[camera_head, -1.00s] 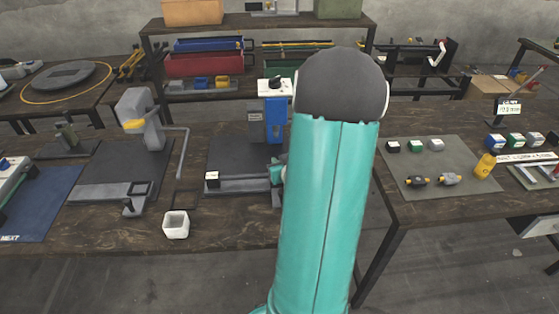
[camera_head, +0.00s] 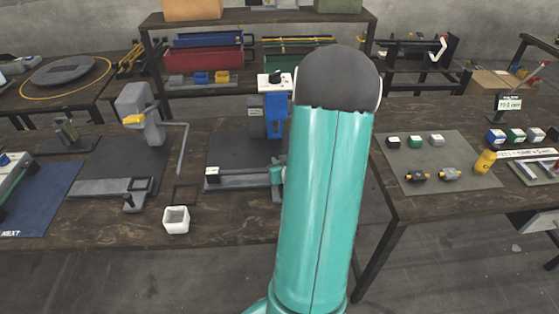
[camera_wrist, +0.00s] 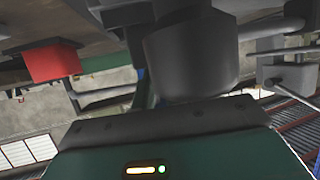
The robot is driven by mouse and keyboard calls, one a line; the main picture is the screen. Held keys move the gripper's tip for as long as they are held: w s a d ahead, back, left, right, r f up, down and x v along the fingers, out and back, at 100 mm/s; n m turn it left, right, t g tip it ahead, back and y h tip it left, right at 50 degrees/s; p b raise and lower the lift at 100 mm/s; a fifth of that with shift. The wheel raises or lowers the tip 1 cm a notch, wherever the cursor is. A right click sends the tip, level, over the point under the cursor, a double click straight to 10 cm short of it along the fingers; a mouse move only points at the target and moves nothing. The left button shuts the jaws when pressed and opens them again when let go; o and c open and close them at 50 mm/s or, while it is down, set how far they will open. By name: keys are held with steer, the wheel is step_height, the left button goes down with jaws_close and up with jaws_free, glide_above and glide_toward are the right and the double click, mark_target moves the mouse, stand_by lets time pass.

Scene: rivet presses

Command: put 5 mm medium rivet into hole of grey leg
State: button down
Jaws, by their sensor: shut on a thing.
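My gripper (camera_head: 277,174) shows only as a small teal part beside my large teal arm link, at the right end of the blue-and-grey press. The arm link hides most of it. In the wrist view its dark green housing fills the bottom, with a yellow-white light and a green one. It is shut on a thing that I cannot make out. The rivet itself is not visible. A grey bar (camera_head: 240,180) lies across the black press base, with a white block (camera_head: 212,174) at its left end; I cannot tell whether it is the grey leg, and no hole shows.
The blue press column (camera_head: 275,115) stands just behind my gripper. A grey press (camera_head: 142,113) and a white open box (camera_head: 176,220) are further left. A dark cylinder (camera_wrist: 190,60) looms close in the wrist view.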

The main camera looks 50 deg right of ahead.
steer(key=shift+f, duration=0.15)
steer(key=c, duration=1.4)
jaws_free()
steer(key=shift+o, duration=0.2)
